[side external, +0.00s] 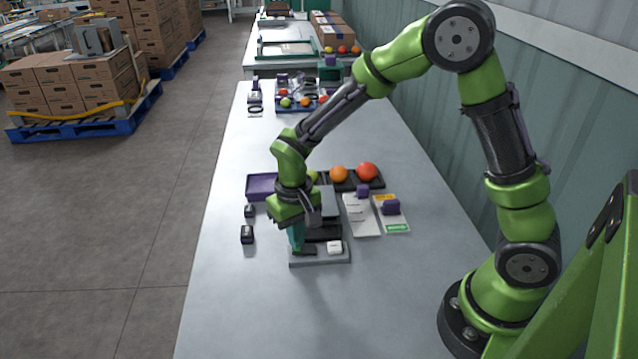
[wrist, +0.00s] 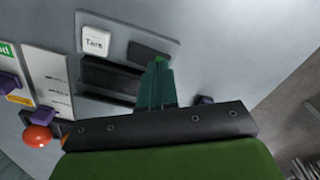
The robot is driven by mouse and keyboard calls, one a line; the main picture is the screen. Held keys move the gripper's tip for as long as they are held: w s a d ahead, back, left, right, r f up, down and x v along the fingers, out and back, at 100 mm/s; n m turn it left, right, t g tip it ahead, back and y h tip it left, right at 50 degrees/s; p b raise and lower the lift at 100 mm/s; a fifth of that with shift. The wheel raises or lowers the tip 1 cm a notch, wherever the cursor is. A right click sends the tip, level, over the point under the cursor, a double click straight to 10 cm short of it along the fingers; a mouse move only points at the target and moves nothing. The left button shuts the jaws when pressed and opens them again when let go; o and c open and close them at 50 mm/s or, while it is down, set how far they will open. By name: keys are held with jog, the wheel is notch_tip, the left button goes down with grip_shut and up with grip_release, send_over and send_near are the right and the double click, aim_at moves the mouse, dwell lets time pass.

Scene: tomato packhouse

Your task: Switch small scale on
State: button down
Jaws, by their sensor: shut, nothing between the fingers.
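The small scale (side external: 320,258) sits on the table with its grey front panel facing the near end. A white key (side external: 334,247) is on the panel; in the wrist view the white key (wrist: 96,40) reads "Tare". My gripper (side external: 297,246) is shut and empty, pointing down over the panel's left part. In the wrist view the teal fingertips (wrist: 158,66) are together at the dark green key's edge and cover part of it. I cannot tell whether they touch or press it.
Two small black blocks (side external: 247,234) stand left of the scale. A purple tray (side external: 262,183) and a dark tray with an orange tomato (side external: 339,174) and a red tomato (side external: 368,171) lie behind. Cards (side external: 361,222) with purple blocks lie right. The table's near end is clear.

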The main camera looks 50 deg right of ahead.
jog(key=shift+f, duration=0.65)
jog(key=shift+r, duration=3.55)
